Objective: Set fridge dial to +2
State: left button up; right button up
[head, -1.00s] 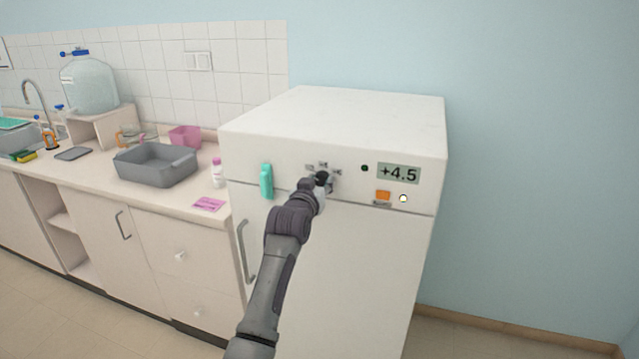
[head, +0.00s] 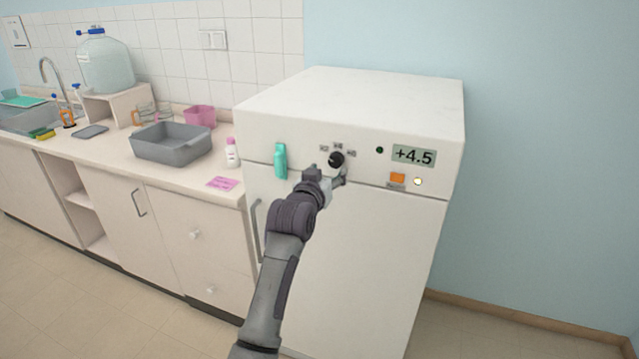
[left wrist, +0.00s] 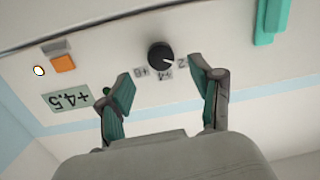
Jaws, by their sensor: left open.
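The white fridge (head: 350,92) has a black round dial (head: 336,160) on its upper front panel, with small labels around it. In the left wrist view, seen upside down, the dial (left wrist: 160,56) has a white mark turned toward the label at the right of that picture, which looks like 2. The fridge display (head: 413,156) reads +4.5. My left gripper (head: 328,177) is open and empty, just below and in front of the dial. In the left wrist view its fingers (left wrist: 160,72) are spread either side of the dial, apparently not touching it. My right gripper is not in view.
A teal handle-like piece (head: 280,161) is on the panel left of the dial. An orange switch (head: 397,178) and a lit lamp (head: 418,181) sit below the display. The counter at left holds a grey basin (head: 171,147), a bottle (head: 232,152) and a pink note (head: 222,183).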

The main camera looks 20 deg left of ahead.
pick_arm(q)
jog(key=s, duration=0.6)
jog(key=shift+s+r, duration=0.25)
jog(key=shift+r, duration=0.05)
